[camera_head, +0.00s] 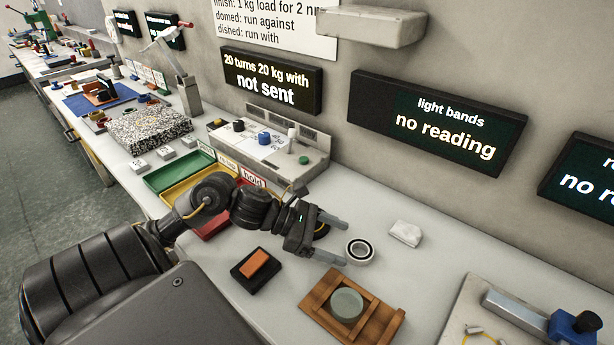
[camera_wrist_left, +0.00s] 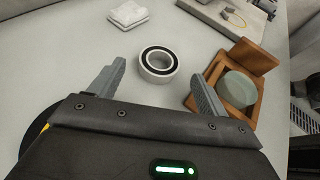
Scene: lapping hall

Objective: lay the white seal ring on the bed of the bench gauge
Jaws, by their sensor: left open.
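The white seal ring (camera_head: 360,251) lies flat on the pale bench, white outside with a dark inner band. It also shows in the left wrist view (camera_wrist_left: 158,64), just beyond and between the fingertips. My left gripper (camera_head: 343,243) is open and empty beside the ring, its fingers pointing towards it; its fingers show in the left wrist view (camera_wrist_left: 158,80). A grey fixture (camera_head: 463,315) with a metal bar and blue knob, cut off at the lower right, may be the bench gauge; I cannot tell for sure. My right gripper is not in view.
A wooden holder (camera_head: 383,333) with a grey-green disc (camera_head: 347,302) stands close to the ring. A folded white cloth (camera_head: 406,233) lies behind it. A black pad with an orange block (camera_head: 254,262) is nearer me. Coloured trays (camera_head: 165,179) lie left. Bare bench surrounds the ring.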

